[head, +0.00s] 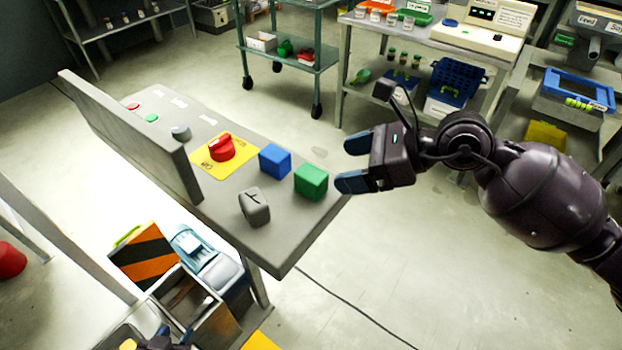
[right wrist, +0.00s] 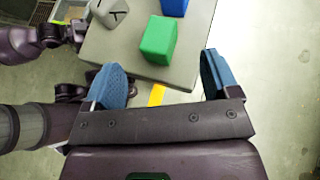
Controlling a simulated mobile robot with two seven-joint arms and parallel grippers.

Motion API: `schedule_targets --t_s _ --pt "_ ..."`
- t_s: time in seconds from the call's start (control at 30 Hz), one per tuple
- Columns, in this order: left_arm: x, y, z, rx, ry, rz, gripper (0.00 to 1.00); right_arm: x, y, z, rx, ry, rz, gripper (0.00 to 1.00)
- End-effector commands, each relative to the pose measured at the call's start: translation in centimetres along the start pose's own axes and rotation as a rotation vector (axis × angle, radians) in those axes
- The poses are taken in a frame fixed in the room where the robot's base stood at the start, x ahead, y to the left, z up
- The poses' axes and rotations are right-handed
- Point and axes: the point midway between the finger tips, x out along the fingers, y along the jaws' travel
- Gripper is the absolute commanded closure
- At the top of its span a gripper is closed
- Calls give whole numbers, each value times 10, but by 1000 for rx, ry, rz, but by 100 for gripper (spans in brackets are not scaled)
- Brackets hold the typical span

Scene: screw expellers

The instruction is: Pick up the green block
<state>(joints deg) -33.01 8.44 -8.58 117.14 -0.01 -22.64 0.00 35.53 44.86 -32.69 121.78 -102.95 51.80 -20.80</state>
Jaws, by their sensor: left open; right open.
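The green block (head: 311,181) sits upright near the right edge of the grey panel table (head: 283,245), close to a blue block (head: 275,161). My right gripper (head: 354,163) is open and empty just to the right of the green block, its blue fingers pointing at it. In the right wrist view, the green block (right wrist: 158,40) lies ahead of the open fingers (right wrist: 165,78), between their lines and apart from both. My left gripper (head: 150,340) shows only in part at the bottom left edge of the head view, away from the block.
A grey block with a dark mark (head: 255,207) stands left of the green block. A red knob on a yellow plate (head: 221,148) is behind. An upright grey panel (head: 130,135) borders the table's left side. Open floor lies to the right.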

Motion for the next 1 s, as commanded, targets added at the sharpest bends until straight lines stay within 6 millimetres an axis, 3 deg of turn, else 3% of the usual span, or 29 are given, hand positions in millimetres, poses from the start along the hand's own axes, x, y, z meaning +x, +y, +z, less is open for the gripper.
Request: schedule_targets --t_s 0.27,0.6,0.87,1.0 --pt "0 0 0 0 1 0 57 19 2 1 1 -2 2 19" --pt "1 0 0 0 0 1 57 59 4 0 2 -1 1 19" --pt "2 0 -1 0 3 1 57 62 4 0 1 -1 0 19" --pt "2 0 -1 0 3 1 57 62 4 0 1 -1 0 35"
